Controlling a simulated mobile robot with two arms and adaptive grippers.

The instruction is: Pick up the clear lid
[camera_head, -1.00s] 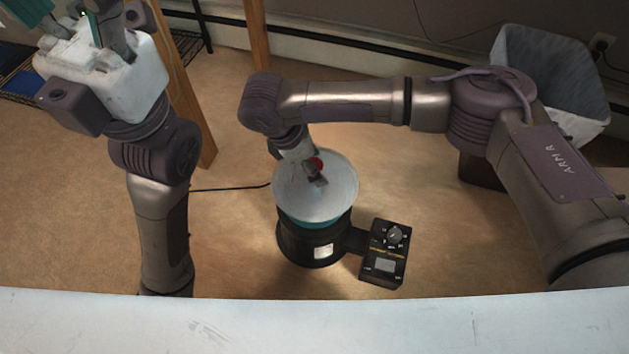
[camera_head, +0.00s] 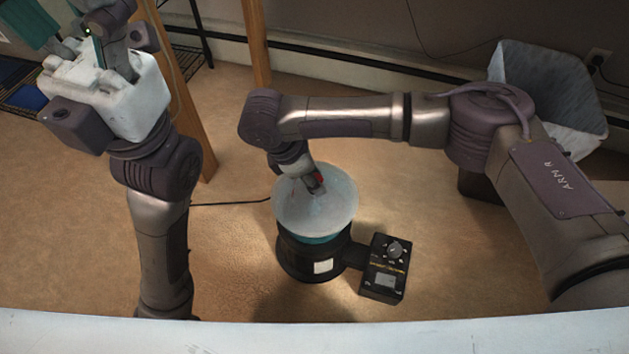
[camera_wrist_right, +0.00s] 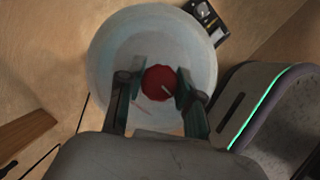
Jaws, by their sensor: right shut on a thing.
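The clear lid (camera_head: 292,212) is a round, pale translucent disc with a red knob (camera_wrist_right: 158,83). It lies over the teal rim of a black-bodied pot or heater (camera_head: 297,262); I cannot tell whether there is a gap under it. My right gripper (camera_head: 316,184) reaches down onto the lid's middle and is shut on the knob. In the right wrist view, its two teal-padded fingers stand on either side of the knob. My left gripper (camera_head: 92,52) is at the upper left, far from the lid, partly cut off; its opening is unclear.
A black control box (camera_head: 386,268) with a dial is attached to the pot's right side. A grey-white bin (camera_head: 545,95) stands at the upper right. A wooden post (camera_head: 257,45) and a shelf stand at the back. A black cable runs left across the floor.

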